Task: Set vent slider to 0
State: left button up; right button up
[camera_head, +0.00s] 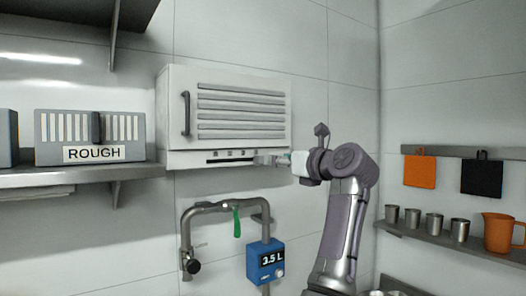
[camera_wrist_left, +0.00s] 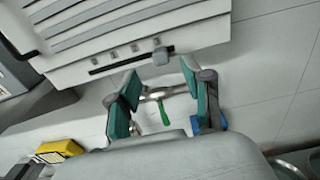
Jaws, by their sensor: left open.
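The white vent box (camera_head: 182,90) hangs on the wall, with grey louvres and a dark slider slot (camera_head: 228,160) along its lower front. In the left wrist view the slot (camera_wrist_left: 110,68) has small marks above it, too small to read. The grey slider knob (camera_wrist_left: 161,56) sits at the slot's right end. My left gripper (camera_head: 268,160) is at the box's lower right corner. In the left wrist view its teal-padded fingers (camera_wrist_left: 159,70) are open and empty, with the knob appearing between and just beyond the fingertips. I cannot tell whether they touch. My right gripper is out of view.
Below the box is a grey pipe (camera_head: 218,205) with a green handle (camera_head: 237,221) and a blue meter (camera_head: 265,262). A shelf (camera_head: 60,178) on the left holds a box labelled ROUGH (camera_head: 90,137). Cups and an orange jug (camera_head: 497,233) stand on the right shelf.

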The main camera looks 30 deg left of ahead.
aim_at(262, 157)
pick_arm(q)
jog(key=shift+p+x, duration=1.65)
jog(key=shift+x, duration=2.45)
jog(key=shift+c, duration=0.2)
grip_shut()
